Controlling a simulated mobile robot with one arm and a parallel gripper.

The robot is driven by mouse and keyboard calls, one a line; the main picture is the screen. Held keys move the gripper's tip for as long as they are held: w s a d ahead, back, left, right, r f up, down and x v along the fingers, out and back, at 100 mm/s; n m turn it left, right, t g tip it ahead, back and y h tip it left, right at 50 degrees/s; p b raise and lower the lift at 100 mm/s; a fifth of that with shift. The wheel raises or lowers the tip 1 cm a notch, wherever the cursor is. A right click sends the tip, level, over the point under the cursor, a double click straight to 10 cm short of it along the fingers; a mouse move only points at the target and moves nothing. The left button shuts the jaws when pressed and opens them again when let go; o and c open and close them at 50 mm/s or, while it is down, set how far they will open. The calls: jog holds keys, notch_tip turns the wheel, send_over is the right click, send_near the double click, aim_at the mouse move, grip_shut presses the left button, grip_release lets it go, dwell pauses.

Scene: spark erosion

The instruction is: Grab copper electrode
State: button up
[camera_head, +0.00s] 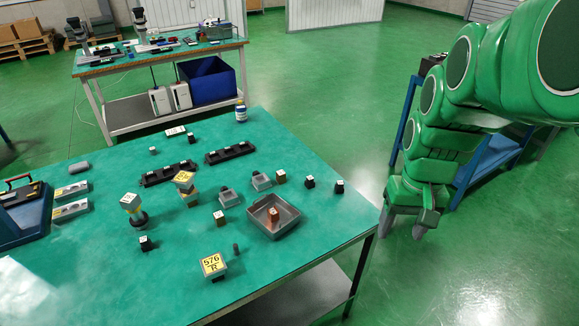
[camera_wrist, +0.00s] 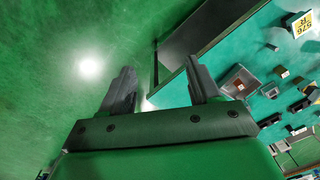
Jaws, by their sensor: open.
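The copper electrode (camera_head: 273,218) is a small copper-brown block standing upright in a grey square tray (camera_head: 292,212) near the table's right edge. In the wrist view the electrode (camera_wrist: 239,85) shows small inside the tray (camera_wrist: 247,80), right of my fingers. My gripper (camera_head: 405,221) hangs beyond the right edge of the table, over the floor, well apart from the tray. In the wrist view its two fingers (camera_wrist: 160,88) are spread apart with nothing between them.
The green-topped table (camera_head: 130,285) holds several small labelled blocks, dark racks (camera_head: 229,153) and a yellow plate marked 576 (camera_head: 213,265). A blue-framed cart (camera_head: 488,160) stands behind my arm. A second bench (camera_head: 160,59) with a blue bin (camera_head: 208,80) is at the back. The table's front right is clear.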

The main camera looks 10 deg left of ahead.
jog(key=w+a+f+n, duration=0.1)
jog(key=w+a, duration=0.2)
jog(key=w, duration=0.4)
jog(key=w+a+f+n, duration=0.1)
jog(key=w+a, duration=0.2)
jog(key=w, duration=0.4)
jog(key=n+t+y, duration=0.3)
jog(key=n, duration=0.2)
send_over(281, 173)
jog(key=s+d, duration=0.1)
jog(key=d, duration=0.2)
jog(key=f, duration=2)
jog(key=shift+s+a+f, duration=0.2)
jog(key=shift+a+f, duration=0.05)
jog(key=shift+f, duration=0.05)
jog(key=shift+x, duration=1.1)
jog(key=shift+a+x, duration=0.15)
jog(key=shift+x, duration=0.6)
jog(key=shift+a+x, duration=0.15)
jog(key=shift+x, duration=1.65)
jog(key=shift+w+r, duration=0.1)
